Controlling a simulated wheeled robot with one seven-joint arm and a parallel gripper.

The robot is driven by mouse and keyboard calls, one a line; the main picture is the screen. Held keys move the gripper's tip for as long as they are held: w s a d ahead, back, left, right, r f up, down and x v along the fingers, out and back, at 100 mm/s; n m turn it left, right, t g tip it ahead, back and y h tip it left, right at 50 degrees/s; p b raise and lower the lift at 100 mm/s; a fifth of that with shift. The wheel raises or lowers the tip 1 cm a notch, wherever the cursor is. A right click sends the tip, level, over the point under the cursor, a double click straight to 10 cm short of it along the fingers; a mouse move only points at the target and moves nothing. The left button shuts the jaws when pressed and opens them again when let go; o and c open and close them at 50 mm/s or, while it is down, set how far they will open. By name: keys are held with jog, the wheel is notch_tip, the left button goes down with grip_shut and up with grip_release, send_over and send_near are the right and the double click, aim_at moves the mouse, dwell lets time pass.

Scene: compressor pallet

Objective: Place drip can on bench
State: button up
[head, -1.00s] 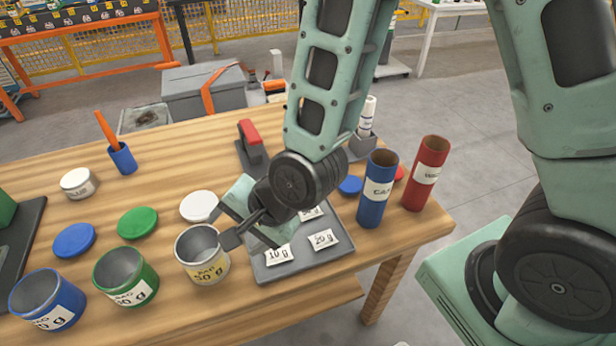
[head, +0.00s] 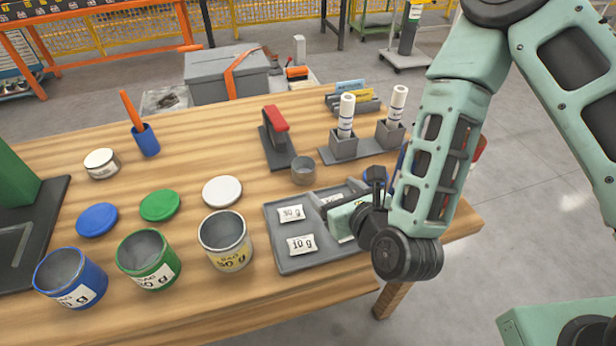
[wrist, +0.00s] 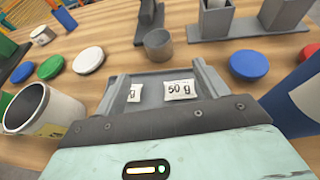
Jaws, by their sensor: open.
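A small grey open can (head: 304,169), which looks like the drip can, stands upright on the wooden bench (head: 200,165) behind the grey tray. It also shows in the wrist view (wrist: 158,45), beyond my fingers and apart from them. My gripper (wrist: 162,82) is open and empty. It is over the right part of the tray (head: 282,262), with a packet marked 50 g in sight between the fingers.
Open blue, green and white-yellow cans (head: 226,243) stand left of the tray, with lids (head: 160,205) behind them. A red-handled tool (head: 276,140) and grey holders with white tubes (head: 345,118) stand behind the small can. Bare wood lies at the left middle.

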jog(key=shift+f+b+x, duration=0.15)
jog(key=shift+b+x, duration=0.75)
jog(key=shift+b, duration=1)
jog(key=shift+f+b+x, duration=0.15)
jog(key=shift+b+x, duration=0.8)
jog(key=shift+b, duration=0.95)
jog(key=p, duration=0.2)
send_near(299, 163)
jog(key=shift+w+f, duration=0.2)
jog(key=shift+w, duration=0.35)
jog(key=shift+p+x, duration=0.35)
jog(key=shift+x, duration=2.75)
jog(key=shift+s+a, duration=0.1)
jog(key=shift+a, duration=0.05)
jog(key=c, duration=1.1)
jog(key=shift+c, duration=0.2)
